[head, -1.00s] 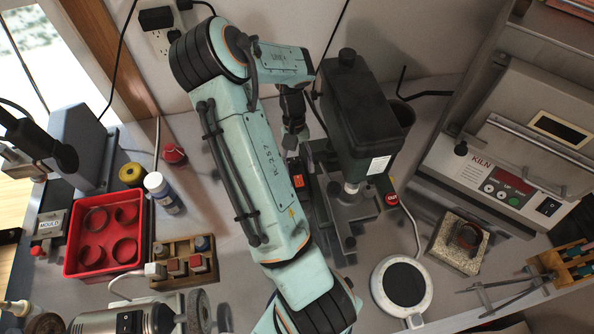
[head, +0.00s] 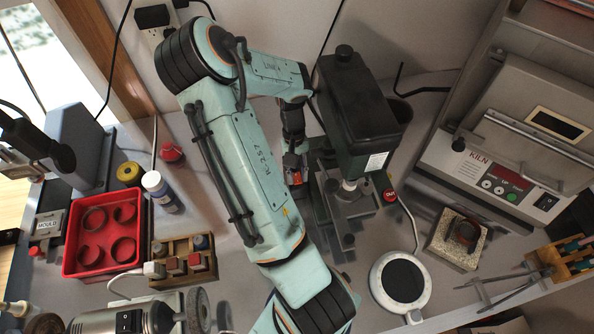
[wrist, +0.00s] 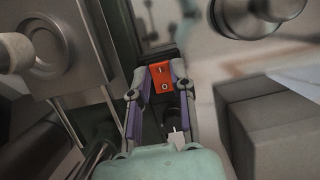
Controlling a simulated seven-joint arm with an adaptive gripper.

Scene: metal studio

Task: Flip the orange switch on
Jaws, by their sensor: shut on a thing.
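The orange switch (wrist: 163,77) is a small orange block with white marks on its face, mounted on a dark box. In the wrist view it lies between the two fingers of my gripper (wrist: 158,71). The fingers are at its left and right sides and shut on it. In the head view only a little orange of the switch (head: 298,180) shows beside the dark fingers, left of the drill press (head: 362,115). Which way the switch is set is too small to tell.
The drill press stands close to my gripper's right. A red tray (head: 75,262), bottles and a wooden block holder (head: 207,245) are on the left. A round white plate (head: 376,290), a kiln (head: 490,170) and a tool rack (head: 570,262) are on the right.

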